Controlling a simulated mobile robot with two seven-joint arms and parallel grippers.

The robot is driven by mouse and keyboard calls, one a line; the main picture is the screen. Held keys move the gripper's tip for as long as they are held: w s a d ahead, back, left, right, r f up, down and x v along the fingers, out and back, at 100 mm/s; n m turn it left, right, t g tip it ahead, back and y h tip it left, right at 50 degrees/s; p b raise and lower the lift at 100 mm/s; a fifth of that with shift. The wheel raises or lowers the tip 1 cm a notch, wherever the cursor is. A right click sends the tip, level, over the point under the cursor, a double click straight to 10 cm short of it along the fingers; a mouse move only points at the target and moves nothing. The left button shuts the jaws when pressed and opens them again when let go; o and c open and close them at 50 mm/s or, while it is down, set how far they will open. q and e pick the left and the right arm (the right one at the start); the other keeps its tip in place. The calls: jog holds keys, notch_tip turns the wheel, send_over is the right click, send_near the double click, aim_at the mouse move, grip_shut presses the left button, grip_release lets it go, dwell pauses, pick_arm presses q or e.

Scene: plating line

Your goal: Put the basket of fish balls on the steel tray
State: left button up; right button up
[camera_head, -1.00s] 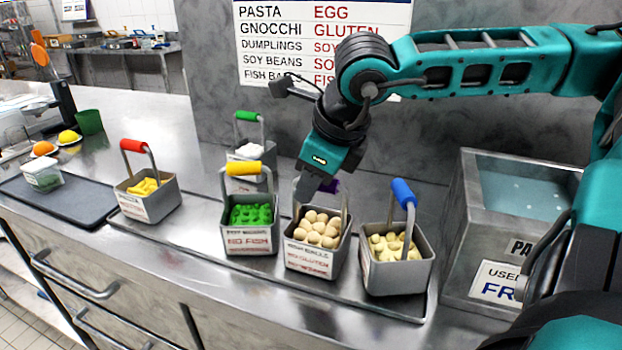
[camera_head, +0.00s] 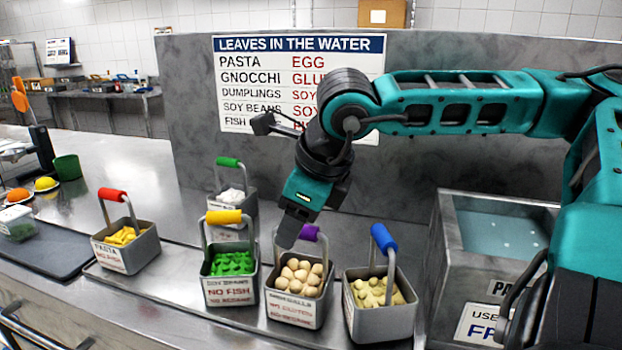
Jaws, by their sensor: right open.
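The basket of fish balls (camera_head: 297,308) is a grey metal box with a purple handle (camera_head: 306,232), a printed label and pale brown balls inside. It stands upright in the front row, between the green-filled basket and the blue-handled basket. My right gripper (camera_head: 288,236) points down at the purple handle, its fingers covering the handle's left end. It is open; whether the handle lies between the fingers I cannot tell. A long flat steel tray (camera_head: 172,292) lies under the row of baskets; its far side is partly hidden. My left gripper is out of view.
A yellow-handled basket (camera_head: 230,290) and a blue-handled basket (camera_head: 382,320) stand close on either side. A red-handled basket (camera_head: 125,254) is farther left, a green-handled one (camera_head: 236,204) behind. A steel fryer-like box (camera_head: 445,235) stands right. A dark board (camera_head: 50,248) lies left.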

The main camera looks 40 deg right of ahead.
jog(key=v, duration=1)
jog(key=shift+p, duration=0.35)
jog(key=shift+f, duration=0.15)
